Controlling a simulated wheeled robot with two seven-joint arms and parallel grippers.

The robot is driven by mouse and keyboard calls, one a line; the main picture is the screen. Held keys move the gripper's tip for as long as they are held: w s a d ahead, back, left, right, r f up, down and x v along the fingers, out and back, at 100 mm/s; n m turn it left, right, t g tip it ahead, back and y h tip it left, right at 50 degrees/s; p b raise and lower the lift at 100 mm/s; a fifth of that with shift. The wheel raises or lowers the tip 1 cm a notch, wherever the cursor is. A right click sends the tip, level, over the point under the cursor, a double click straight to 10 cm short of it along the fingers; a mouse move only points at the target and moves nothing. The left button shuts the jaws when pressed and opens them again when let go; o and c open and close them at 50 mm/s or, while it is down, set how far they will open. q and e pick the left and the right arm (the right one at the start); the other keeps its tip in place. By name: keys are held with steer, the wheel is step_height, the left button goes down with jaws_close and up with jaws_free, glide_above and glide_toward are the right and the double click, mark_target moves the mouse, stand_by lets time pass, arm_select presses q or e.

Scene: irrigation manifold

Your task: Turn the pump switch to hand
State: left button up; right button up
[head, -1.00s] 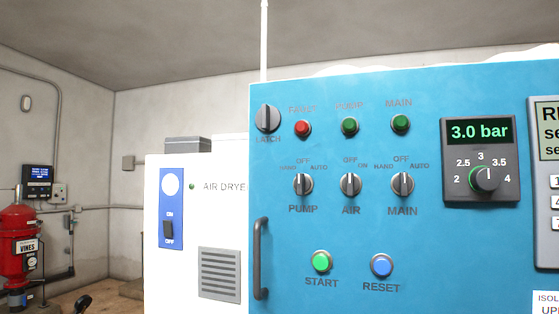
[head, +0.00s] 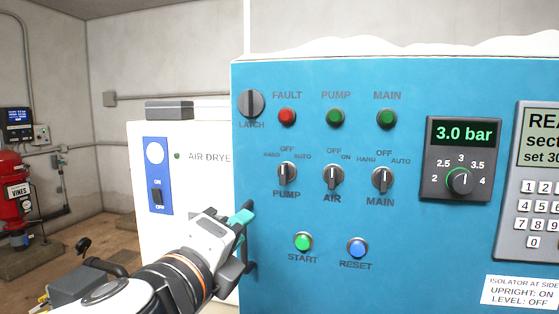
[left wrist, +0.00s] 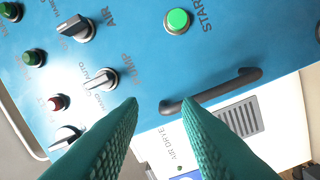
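The pump switch (head: 287,174) is a dark rotary knob with a pale pointer on the blue panel (head: 400,250). Its pointer stands about upright at OFF, between HAND on the left and AUTO on the right. My left gripper (head: 243,218) is in front of the panel's left edge, below and left of the pump switch and apart from it. In the left wrist view the pump switch (left wrist: 105,79) shows just beyond the left fingertip. The teal fingers (left wrist: 160,102) are spread with nothing between them. My right gripper is out of view.
The air switch (head: 333,177) and main switch (head: 382,181) sit right of the pump switch. The start button (head: 303,242) and reset button (head: 357,247) are below. A dark door handle (left wrist: 215,90) juts out close to the fingertips. The white air dryer (head: 190,200) stands left.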

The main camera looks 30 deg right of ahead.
mark_target(283, 174)
arm_select(q)
steer(key=s+a+r+m+t+y+p, duration=0.1)
steer(key=s+r+m+p, duration=0.2)
steer(key=s+r+m, duration=0.7)
steer(key=w+d+f+p, duration=0.1)
steer(key=w+d, duration=0.1)
steer(key=w, duration=0.1)
steer(key=w+d+m+p, duration=0.1)
steer(key=w+d+p, duration=0.1)
steer(key=w+d, duration=0.1)
steer(key=w+d+f+m+p, duration=0.1)
steer(key=w+d, duration=0.1)
steer(key=w, duration=0.1)
steer(key=shift+w+d+f, duration=0.15)
steer(key=shift+d+f, duration=0.15)
steer(key=shift+f, duration=0.05)
steer(key=shift+w+d+f+m+p, duration=0.15)
steer(key=shift+w+d+m+p, duration=0.15)
steer(key=shift+w+d+p, duration=0.2)
steer(key=shift+c, duration=0.2)
jaws_close()
